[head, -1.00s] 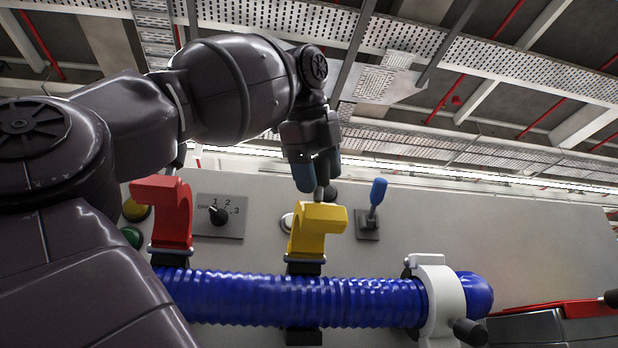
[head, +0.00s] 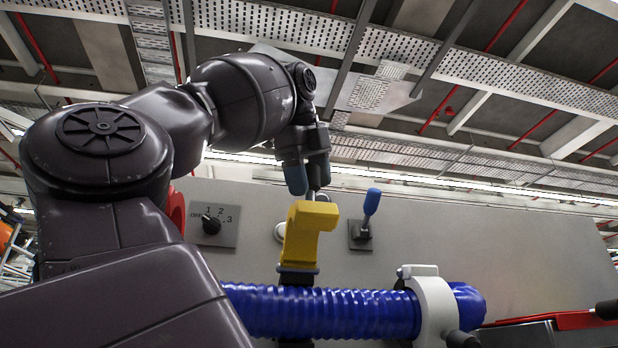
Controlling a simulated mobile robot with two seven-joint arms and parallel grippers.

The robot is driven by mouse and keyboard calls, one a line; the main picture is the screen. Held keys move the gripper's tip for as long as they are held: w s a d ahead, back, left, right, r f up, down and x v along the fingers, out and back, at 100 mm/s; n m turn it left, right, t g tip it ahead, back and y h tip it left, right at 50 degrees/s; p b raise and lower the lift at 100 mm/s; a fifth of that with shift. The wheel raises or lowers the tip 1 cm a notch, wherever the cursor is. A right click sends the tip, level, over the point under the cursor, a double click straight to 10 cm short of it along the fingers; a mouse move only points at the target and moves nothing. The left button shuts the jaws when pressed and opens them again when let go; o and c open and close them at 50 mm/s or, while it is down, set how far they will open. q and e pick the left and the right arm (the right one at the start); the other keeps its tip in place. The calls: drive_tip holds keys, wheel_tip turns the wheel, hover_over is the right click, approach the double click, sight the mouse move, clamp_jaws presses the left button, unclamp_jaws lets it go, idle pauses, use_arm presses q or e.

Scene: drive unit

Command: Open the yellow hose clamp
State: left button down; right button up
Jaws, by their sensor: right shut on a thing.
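The yellow hose clamp (head: 305,235) stands upright above the blue ribbed hose (head: 335,312), in the middle of the head view. Its hooked upper part stands clear above the hose, and a dark band joins its foot to the hose. My left gripper is not in view.
A red clamp (head: 176,208) is mostly hidden behind my arm. Behind stand a grey panel with a rotary switch (head: 212,225) and a blue-tipped lever (head: 371,205). A white clamp (head: 436,305) encircles the hose's right end. The panel's right side is clear.

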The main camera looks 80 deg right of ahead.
drive_tip(key=o, duration=0.8)
drive_tip(key=shift+s, duration=0.1)
drive_tip(key=shift+o, duration=0.2)
drive_tip(key=s+v, duration=0.1)
drive_tip(key=v, duration=0.9)
drive_tip(key=shift+w+a+r, duration=0.25)
drive_tip(key=shift+w+r, duration=0.1)
drive_tip(key=shift+w, duration=0.2)
